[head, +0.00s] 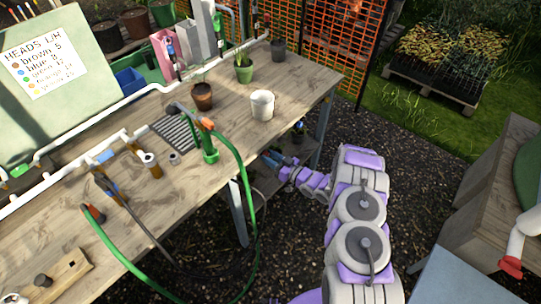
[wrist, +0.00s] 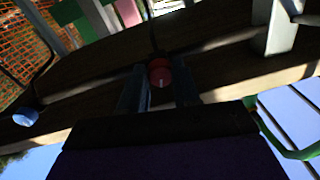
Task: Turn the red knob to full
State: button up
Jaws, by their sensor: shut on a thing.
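The red knob (wrist: 160,74) is between my gripper's two dark fingers in the wrist view, under the table. A pale pointer line shows on its face. My gripper (wrist: 160,90) is shut on the knob. In the head view my gripper (head: 277,164) reaches in below the table's front edge, and the red knob is hidden there. How far the knob is turned I cannot tell.
A blue knob (wrist: 26,117) shows at the left of the wrist view. The wooden table (head: 310,84) carries a white pot (head: 262,105), plant pots, pipes and a green hose (head: 248,185). Gravel ground lies open in front of it.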

jog(key=m+p, duration=0.1)
jog(key=m, duration=0.3)
jog(key=shift+m, duration=0.4)
jog(key=m+p, duration=0.1)
jog(key=m, duration=0.2)
jog(key=shift+m+t, duration=0.3)
jog(key=shift+m, duration=0.1)
jog(key=m, duration=0.4)
jog(key=shift+d+m, duration=0.1)
jog(key=shift+m, duration=0.2)
jog(key=m, duration=0.5)
jog(key=shift+t+h+p, duration=0.3)
jog(key=shift+t+p, duration=0.05)
jog(key=shift+t, duration=0.05)
jog(key=m, duration=0.3)
jog(key=shift+m, duration=0.4)
jog(key=m+p, duration=0.1)
jog(key=m, duration=0.2)
jog(key=shift+m+h, duration=0.3)
jog(key=shift+m, duration=0.1)
jog(key=m+p, duration=0.1)
jog(key=m, duration=0.3)
jog(key=shift+s, duration=0.1)
jog(key=shift+f+m+p, duration=0.1)
jog(key=shift+m+p, duration=0.25)
jog(key=shift+m, duration=1.85)
